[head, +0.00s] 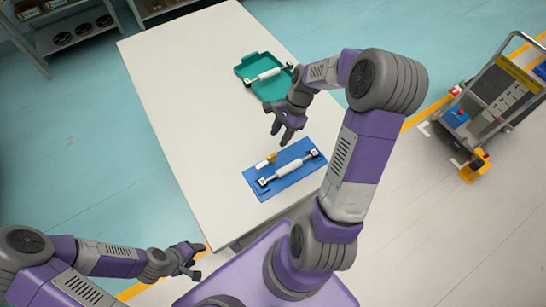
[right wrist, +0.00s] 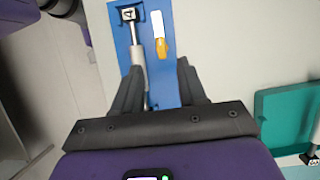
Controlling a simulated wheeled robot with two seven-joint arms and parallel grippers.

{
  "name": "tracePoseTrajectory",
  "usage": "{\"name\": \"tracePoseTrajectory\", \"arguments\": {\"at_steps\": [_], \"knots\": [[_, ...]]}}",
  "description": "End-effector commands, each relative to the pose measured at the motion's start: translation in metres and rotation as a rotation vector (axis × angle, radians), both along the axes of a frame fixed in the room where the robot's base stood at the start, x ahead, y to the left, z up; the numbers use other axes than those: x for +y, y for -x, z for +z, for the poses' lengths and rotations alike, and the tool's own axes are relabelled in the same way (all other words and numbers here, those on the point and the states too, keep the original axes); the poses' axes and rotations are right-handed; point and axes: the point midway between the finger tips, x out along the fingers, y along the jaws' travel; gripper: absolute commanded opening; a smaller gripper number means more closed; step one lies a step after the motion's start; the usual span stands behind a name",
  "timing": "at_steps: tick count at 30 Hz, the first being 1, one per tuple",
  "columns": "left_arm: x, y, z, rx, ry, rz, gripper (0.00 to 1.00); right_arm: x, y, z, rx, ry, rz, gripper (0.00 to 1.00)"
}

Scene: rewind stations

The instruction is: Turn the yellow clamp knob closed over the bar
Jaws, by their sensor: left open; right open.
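A blue board (head: 290,179) lies on the near right of the table and shows in the right wrist view (right wrist: 168,90). A silver bar with a pale roller (head: 287,169) runs along it between dark end holders. A yellow piece (head: 271,157), apparently the clamp knob, sits beside the bar with a white part (head: 261,165); in the right wrist view the knob (right wrist: 162,47) points along the bar, not across it. My right gripper (head: 282,134) is open and empty, beyond the board; its left finger partly hides the roller. My left gripper (head: 194,260) is open and empty, off the table's near edge.
A green tray (head: 251,61) with another roller (head: 263,77) stands farther back on the white table (head: 175,90). The table's left side is clear. A grey cart (head: 490,95) stands at the right, and shelves (head: 75,30) at the back left.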

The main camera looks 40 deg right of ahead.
Motion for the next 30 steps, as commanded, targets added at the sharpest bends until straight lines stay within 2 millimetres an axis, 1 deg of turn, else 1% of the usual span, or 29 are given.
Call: {"name": "tracePoseTrajectory", "arguments": {"at_steps": [1, 5, 11, 18, 21, 25, 30], "knots": [[0.0, 0.0, -0.015, 0.001, 0.0, 0.0, 0.55, 0.0, 0.0, -0.015, 0.0, 0.0, 0.0, 0.41], [0.0, 0.0, -0.025, 0.001, 0.0, 0.0, 0.55, 0.0, 0.0, -0.025, 0.0, 0.0, 0.0, 0.41], [0.0, 0.0, -0.03, 0.001, 0.0, 0.0, 0.55, 0.004, 0.0, -0.037, 0.002, -0.001, 0.001, 0.41], [0.0, 0.0, -0.038, 0.0, 0.0, 0.0, 0.55, 0.019, 0.0, -0.072, 0.003, -0.002, 0.001, 0.41], [0.0, 0.0, -0.041, 0.001, 0.0, 0.0, 0.55, 0.024, -0.001, -0.085, 0.002, -0.001, 0.001, 0.41], [0.0, 0.0, -0.043, 0.0, 0.0, 0.0, 0.55, 0.028, -0.002, -0.094, 0.001, 0.0, -0.001, 0.41], [0.0, 0.0, -0.043, 0.001, 0.0, 0.0, 0.55, 0.029, -0.002, -0.096, 0.0, 0.0, -0.001, 0.41]]}}
